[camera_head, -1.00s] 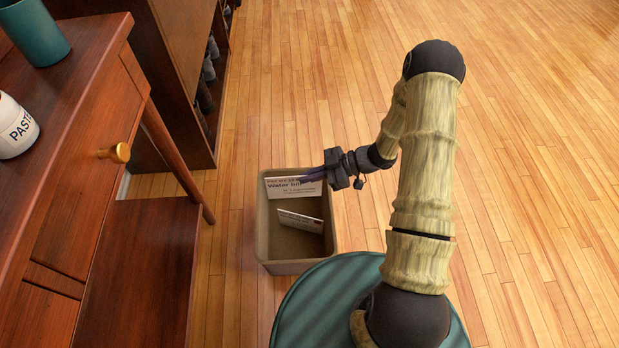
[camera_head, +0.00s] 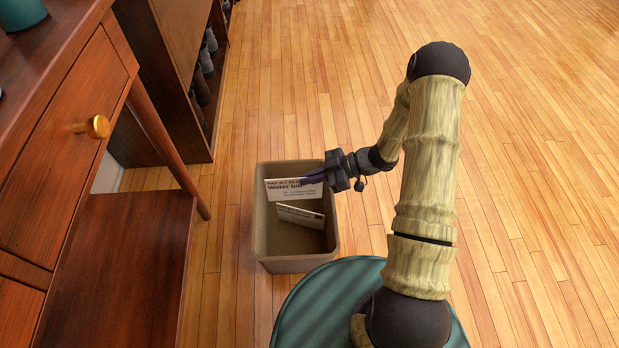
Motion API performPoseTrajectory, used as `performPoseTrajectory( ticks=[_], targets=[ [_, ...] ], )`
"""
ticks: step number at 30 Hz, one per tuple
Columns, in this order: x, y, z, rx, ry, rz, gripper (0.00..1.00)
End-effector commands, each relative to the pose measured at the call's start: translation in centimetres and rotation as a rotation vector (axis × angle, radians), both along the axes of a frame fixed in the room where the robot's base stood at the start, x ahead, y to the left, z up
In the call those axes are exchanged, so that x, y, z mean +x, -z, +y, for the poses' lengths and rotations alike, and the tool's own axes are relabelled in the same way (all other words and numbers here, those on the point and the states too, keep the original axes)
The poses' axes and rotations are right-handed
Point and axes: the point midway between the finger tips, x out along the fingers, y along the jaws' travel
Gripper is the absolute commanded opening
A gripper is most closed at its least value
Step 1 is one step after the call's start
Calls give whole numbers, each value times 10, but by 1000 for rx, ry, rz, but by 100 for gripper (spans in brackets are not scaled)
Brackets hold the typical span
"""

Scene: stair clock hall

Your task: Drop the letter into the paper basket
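The paper basket (camera_head: 257,232) is a grey-beige open bin on the wooden floor, left of my arm. My gripper (camera_head: 312,178) reaches over the basket's right rim from the right. A white letter printed "Water bill" (camera_head: 290,191) is at its fingers, upright over the far part of the basket. The fingertips overlap the letter's right side, and the gripper appears shut on it. A second white paper (camera_head: 300,216) leans inside the basket, nearer to me. Whether the letter's lower edge touches anything inside is hard to tell.
A reddish wooden desk (camera_head: 62,150) with a brass-knobbed drawer and a lower panel stands at the left. A dark shelf with shoes (camera_head: 203,75) is behind it. The wooden floor (camera_head: 530,150) to the right is clear.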

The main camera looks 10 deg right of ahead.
Motion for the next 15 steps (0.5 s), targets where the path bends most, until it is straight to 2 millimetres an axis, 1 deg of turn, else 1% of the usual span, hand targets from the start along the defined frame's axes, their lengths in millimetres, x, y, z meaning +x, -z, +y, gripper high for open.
performPoseTrajectory(
  ticks=[9, 10, 13, 15],
  targets=[
    [0, 1, 0, 0, -1, 0, 0],
    [0, 1, 0, 0, -1, 0, 9],
    [0, 1, 1, 0, -1, 0, 28],
    [0, 1, 1, 0, -1, 0, 28]
  ],
)
